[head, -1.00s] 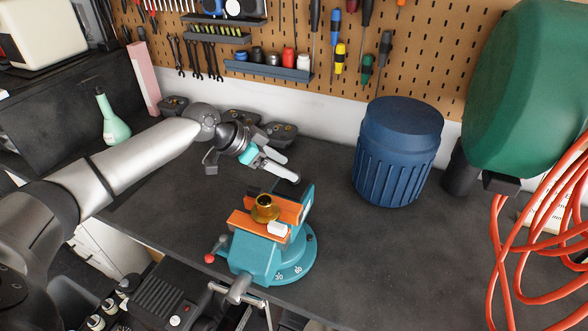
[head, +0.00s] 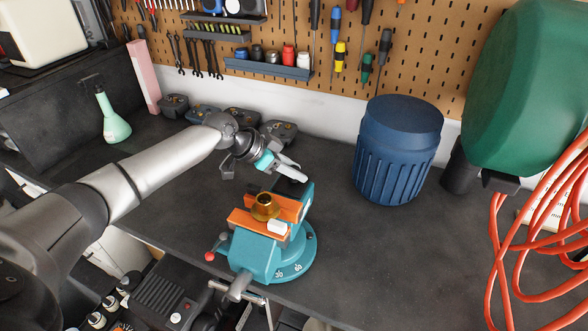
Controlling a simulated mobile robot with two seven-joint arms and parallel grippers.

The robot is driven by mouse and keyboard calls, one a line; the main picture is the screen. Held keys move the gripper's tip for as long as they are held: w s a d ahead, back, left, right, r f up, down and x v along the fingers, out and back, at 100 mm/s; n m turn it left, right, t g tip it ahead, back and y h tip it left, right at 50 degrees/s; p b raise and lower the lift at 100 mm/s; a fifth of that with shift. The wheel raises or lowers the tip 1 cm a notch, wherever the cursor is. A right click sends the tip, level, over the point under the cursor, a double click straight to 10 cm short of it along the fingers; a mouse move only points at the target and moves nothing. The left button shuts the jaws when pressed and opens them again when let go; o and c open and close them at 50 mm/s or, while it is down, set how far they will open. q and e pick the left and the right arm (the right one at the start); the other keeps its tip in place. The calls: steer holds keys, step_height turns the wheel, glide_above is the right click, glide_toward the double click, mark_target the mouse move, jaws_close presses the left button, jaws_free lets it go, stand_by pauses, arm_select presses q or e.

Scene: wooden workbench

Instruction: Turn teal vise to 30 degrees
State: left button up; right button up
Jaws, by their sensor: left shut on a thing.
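The teal vise (head: 258,252) stands at the front edge of the bench, with orange jaws (head: 290,208) and a round base marked with degree numbers. A brass fitting (head: 265,207) sits between the jaws, and a small white block (head: 278,227) is at the front jaw. The vise's handle points toward the front. My left gripper (head: 291,173) is at the vise's rear end, its fingers shut on that part; the exact contact is partly hidden. My right gripper is not in view.
A blue ribbed bin (head: 398,152) stands right of the vise. A green reel (head: 525,90) with orange hose (head: 540,225) is at the far right. A green bottle (head: 113,120) and dark battery chargers (head: 240,118) line the back left. The bench between vise and bin is clear.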

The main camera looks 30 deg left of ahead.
arm_select(q)
jaws_close()
stand_by(0.9)
